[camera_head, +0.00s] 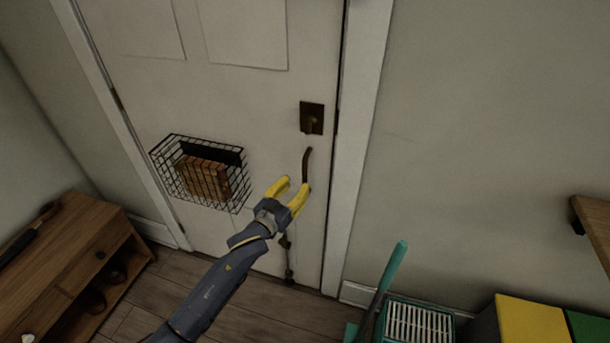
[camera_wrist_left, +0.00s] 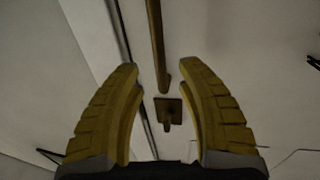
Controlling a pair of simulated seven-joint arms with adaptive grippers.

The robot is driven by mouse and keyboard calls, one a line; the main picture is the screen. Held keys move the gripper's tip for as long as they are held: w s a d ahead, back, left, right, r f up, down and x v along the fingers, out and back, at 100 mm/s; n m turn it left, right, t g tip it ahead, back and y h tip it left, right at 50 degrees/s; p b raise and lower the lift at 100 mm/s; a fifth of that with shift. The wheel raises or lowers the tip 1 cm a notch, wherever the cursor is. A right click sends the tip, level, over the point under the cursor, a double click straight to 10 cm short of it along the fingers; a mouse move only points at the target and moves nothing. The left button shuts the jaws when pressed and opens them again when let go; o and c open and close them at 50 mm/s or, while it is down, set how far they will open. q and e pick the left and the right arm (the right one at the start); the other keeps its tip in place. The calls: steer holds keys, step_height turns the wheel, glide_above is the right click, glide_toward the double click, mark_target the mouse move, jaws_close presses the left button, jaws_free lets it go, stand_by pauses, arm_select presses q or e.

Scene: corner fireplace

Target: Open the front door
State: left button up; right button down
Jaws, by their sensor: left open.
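The white front door (camera_head: 265,100) is in the head view, shut in its frame. A dark square plate with a small knob or latch (camera_head: 312,118) is on its right side, and it also shows in the left wrist view (camera_wrist_left: 168,112). Below it is a long dark pull handle (camera_head: 307,162), partly hidden by my gripper; it also shows in the left wrist view (camera_wrist_left: 157,40). My left gripper (camera_head: 293,187) has yellow fingers, open and empty, close to the handle. In the left wrist view the handle appears between the fingertips (camera_wrist_left: 158,68); I cannot tell whether they touch it.
A wire basket (camera_head: 172,186) with a brown item hangs on the door. A wooden cabinet (camera_head: 75,250) stands at left. A teal-handled tool (camera_head: 392,268), a slatted teal bin (camera_head: 420,322) and a yellow-topped box (camera_head: 532,320) stand at lower right. A wooden shelf edge (camera_head: 597,222) juts in at right.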

mark_target(304, 177)
arm_select(q)
steer(key=shift+x, duration=3.15)
steer(key=shift+c, duration=0.5)
jaws_close()
